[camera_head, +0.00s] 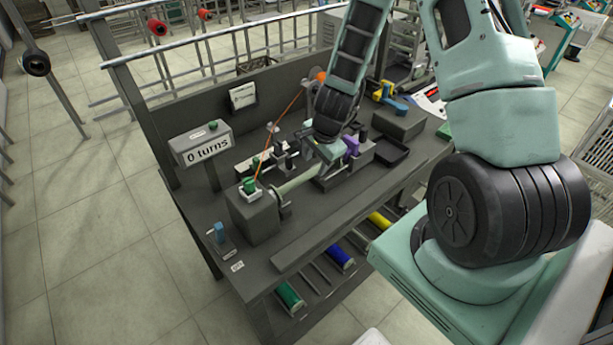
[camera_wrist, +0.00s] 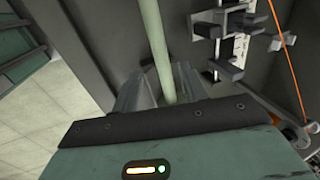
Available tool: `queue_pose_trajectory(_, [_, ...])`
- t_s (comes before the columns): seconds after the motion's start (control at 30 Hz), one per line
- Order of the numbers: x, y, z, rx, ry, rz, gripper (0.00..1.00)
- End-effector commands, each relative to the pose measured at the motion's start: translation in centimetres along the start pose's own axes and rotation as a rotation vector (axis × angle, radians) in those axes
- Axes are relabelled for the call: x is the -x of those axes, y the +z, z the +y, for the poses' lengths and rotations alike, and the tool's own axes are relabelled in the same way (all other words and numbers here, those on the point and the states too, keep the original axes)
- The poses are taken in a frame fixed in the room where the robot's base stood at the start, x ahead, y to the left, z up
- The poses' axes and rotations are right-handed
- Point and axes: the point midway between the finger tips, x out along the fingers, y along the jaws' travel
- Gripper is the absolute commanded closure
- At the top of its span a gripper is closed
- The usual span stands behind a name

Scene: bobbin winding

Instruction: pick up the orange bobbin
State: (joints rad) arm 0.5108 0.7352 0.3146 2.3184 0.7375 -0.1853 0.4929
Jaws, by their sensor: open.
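An orange spool-like thing (camera_head: 319,75) shows at the back of the workbench, partly behind my arm; I cannot tell whether it is the orange bobbin. An orange thread (camera_head: 284,120) runs from it down to the winder's grey box (camera_head: 256,217), and it also shows at the right of the wrist view (camera_wrist: 290,70). My gripper (camera_wrist: 163,82) is open, with its fingers on either side of a pale green rod (camera_wrist: 155,42). In the head view the rod (camera_head: 298,181) lies between the winder box and my gripper. Contact with the fingers cannot be told.
Green (camera_head: 289,294), blue (camera_head: 340,257) and yellow (camera_head: 379,220) bobbins lie on the rack below the bench top (camera_head: 310,235). A purple part (camera_head: 351,146) and clamps stand close by my gripper. The front bench strip is clear.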

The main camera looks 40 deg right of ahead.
Motion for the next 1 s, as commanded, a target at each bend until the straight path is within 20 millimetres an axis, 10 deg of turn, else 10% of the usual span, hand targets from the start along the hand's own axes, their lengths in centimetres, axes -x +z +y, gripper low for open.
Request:
queue_pose_trajectory(0.77, [-5.2, -0.3, -0.2, 0.001, 0.0, 0.0, 0.57])
queue_pose_trajectory(1.0, [-5.1, -0.3, -0.2, 0.001, 0.0, 0.0, 1.0])
